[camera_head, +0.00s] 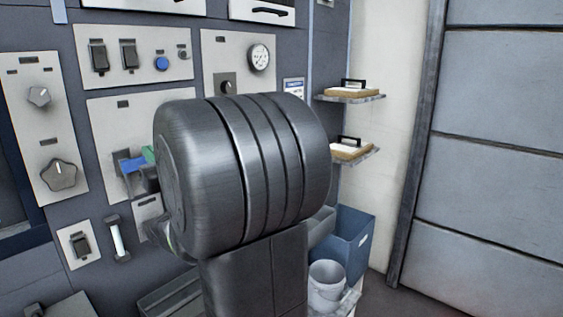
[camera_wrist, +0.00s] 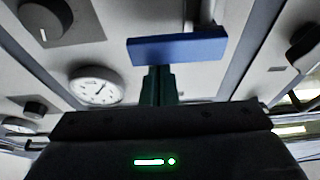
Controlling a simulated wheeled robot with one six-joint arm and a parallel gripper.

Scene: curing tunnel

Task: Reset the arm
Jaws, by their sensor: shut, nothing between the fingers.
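My gripper (camera_wrist: 158,72) shows in the wrist view as dark green fingers, shut and empty, pointing at the panel. A blue bar-like handle (camera_wrist: 178,45) lies across the view just beyond the fingertips; I cannot tell whether they touch it. In the head view the blue handle (camera_head: 132,164) sits on a grey bracket at the panel, with a bit of my green gripper (camera_head: 148,154) beside it. My large dark arm joint fills the middle of the head view and hides most of the gripper.
The control panel carries knobs (camera_head: 59,174), black switches (camera_head: 99,57), a blue button (camera_head: 161,63) and a round gauge (camera_head: 259,58). Two small shelves (camera_head: 372,98) stick out at right. A blue bin (camera_head: 352,240) and a white bucket (camera_head: 327,285) stand below them.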

